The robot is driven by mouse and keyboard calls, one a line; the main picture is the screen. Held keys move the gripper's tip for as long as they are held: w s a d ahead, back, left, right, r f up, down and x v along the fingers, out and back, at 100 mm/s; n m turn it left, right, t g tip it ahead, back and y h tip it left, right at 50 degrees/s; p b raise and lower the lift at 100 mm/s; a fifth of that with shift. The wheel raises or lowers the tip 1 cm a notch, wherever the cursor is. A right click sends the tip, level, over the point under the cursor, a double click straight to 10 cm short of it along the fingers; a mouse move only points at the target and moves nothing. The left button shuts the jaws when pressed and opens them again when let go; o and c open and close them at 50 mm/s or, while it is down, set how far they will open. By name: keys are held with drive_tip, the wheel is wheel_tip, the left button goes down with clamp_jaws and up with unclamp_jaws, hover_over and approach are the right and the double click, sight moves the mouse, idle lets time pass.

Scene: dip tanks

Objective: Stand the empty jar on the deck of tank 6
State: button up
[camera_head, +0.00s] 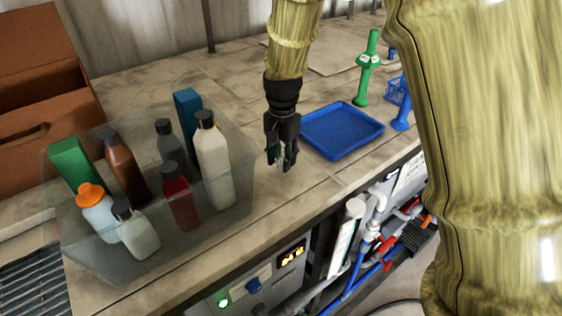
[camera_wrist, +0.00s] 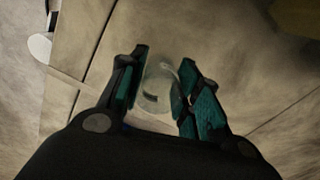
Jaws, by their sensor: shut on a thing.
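My gripper (camera_head: 281,160) hangs pointing down above the tiled deck (camera_head: 290,200), between the clear bin and the blue tray. In the wrist view its teal-padded fingers (camera_wrist: 160,92) are shut on a small clear, empty-looking jar (camera_wrist: 158,84). The jar is mostly hidden by the fingers in the head view. I cannot tell whether its base touches the deck. A front panel (camera_head: 262,278) with lit orange digits sits below the deck edge; I cannot read a tank number.
A clear bin (camera_head: 243,178) with several bottles stands left of my gripper. A blue tray (camera_head: 343,131) lies to the right, with a green stand (camera_head: 366,70) and a blue basket (camera_head: 396,91) beyond. A brown box (camera_head: 45,110) is far left. Deck near the front edge is clear.

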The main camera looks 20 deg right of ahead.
drive_tip(key=shift+s+f+p, duration=0.2)
drive_tip(key=shift+s+f, duration=0.05)
drive_tip(key=shift+s, duration=0.25)
drive_tip(key=shift+s+f+p, duration=0.15)
drive_tip(key=shift+s+f, duration=0.05)
drive_tip(key=shift+s, duration=0.25)
drive_tip(key=shift+f, duration=0.25)
drive_tip(key=shift+w+f, duration=0.7)
drive_tip(key=shift+c, duration=0.4)
drive_tip(key=shift+s+r, duration=0.1)
drive_tip(key=shift+s, duration=0.35)
drive_tip(key=o, duration=1.1)
drive_tip(key=shift+w+f, duration=0.2)
drive_tip(key=shift+w, duration=0.1)
drive_tip(key=shift+s+r, duration=0.1)
drive_tip(key=shift+s, duration=0.1)
drive_tip(key=shift+r, duration=0.1)
